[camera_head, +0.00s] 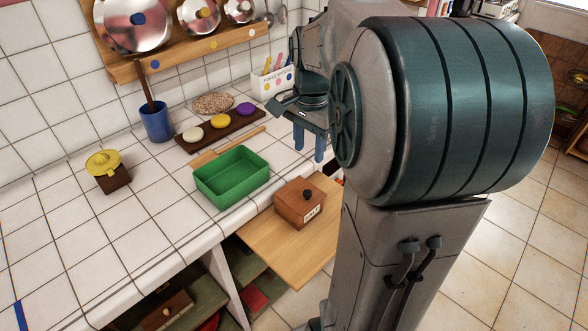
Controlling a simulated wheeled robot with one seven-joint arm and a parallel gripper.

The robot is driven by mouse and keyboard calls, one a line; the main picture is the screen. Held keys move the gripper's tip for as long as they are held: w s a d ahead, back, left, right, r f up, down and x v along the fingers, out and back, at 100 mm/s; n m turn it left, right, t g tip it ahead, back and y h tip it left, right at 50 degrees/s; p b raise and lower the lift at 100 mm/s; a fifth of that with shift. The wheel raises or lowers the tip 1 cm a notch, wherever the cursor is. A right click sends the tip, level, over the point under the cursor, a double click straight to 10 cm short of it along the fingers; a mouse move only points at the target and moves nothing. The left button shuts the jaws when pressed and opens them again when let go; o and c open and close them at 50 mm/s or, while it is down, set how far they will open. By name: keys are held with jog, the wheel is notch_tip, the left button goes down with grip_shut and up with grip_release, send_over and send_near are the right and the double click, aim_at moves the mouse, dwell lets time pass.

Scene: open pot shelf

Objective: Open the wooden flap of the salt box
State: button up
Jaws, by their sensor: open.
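The salt box (297,206) is a small brown wooden box with a white label reading SALT. Its wooden flap (299,194) lies closed on top and carries a dark round knob (308,195). The box stands on a light wooden board (270,240) at the counter's front edge. My gripper (310,146) is open, with blue fingertips pointing down. In the picture it is above the box, apart from it, and appears empty. My large arm link hides the area to the right of the box.
A green tray (232,178) stands just left of the salt box. Behind it are a dark board (221,132) with coloured round pieces, a blue cup (156,122) and a white holder (272,82). A yellow-topped grinder-like box (107,172) stands left.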

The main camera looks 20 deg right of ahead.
aim_at(308, 191)
notch_tip(308, 191, down, 14)
jog(key=shift+d+r, duration=0.1)
dwell(0.4)
jog(key=shift+r, duration=0.1)
grip_shut()
